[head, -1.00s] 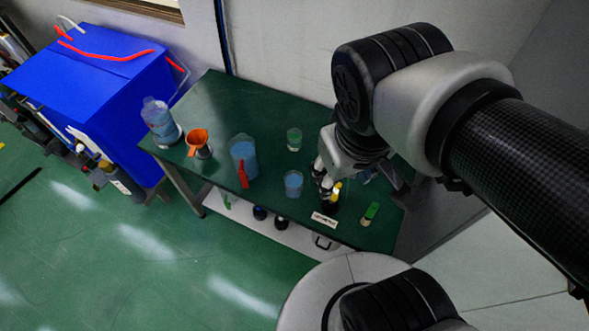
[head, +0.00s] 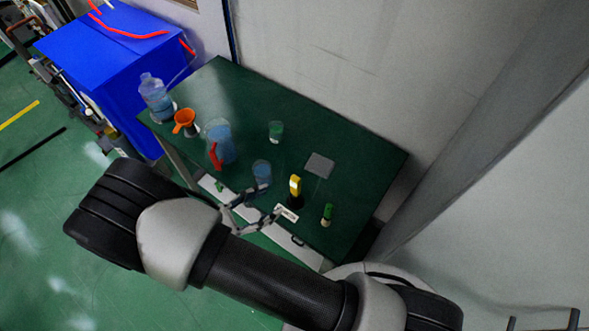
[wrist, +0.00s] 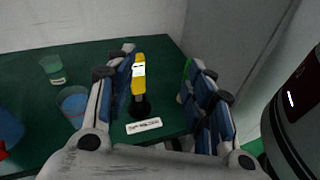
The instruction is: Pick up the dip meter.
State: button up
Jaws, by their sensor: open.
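A yellow upright device with a black base, which I take to be the dip meter (head: 295,185), stands on the green table near its front edge. In the wrist view the dip meter (wrist: 139,80) shows between my fingers, closer to the left one. My gripper (head: 272,200) is open and empty. In the head view it reaches in from the front left, and its fingertips are short of the dip meter. The wrist view shows the open fingers of my gripper (wrist: 160,62) pointing toward it.
A white label (head: 286,213) lies in front of the meter. A green-topped item (head: 327,214) stands right, a blue-filled beaker (head: 262,172) left. A green-banded beaker (head: 276,131), jug (head: 222,143), orange funnel (head: 185,121) and bottle (head: 155,95) stand farther back. A wall borders the table's back.

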jog(key=s+a+f+n+t+y, duration=0.1)
jog(key=s+a+f+n+t, duration=0.2)
jog(key=f+n+t, duration=0.3)
jog(key=y, duration=0.1)
send_near(294, 187)
jog(key=x, duration=0.5)
jog(key=shift+w+a+r+b, duration=0.2)
jog(key=shift+w+r+b, duration=0.15)
jog(key=shift+w, duration=0.25)
jog(key=w+d, duration=0.1)
jog(key=w+d+f, duration=0.1)
jog(key=w+d, duration=0.1)
jog(key=shift+w+d+b, duration=0.15)
jog(key=shift+d+b, duration=0.15)
jog(key=shift+b, duration=0.05)
jog(key=shift+w+d, duration=0.15)
jog(key=shift+w, duration=0.05)
grip_shut()
jog(key=shift+r, duration=0.15)
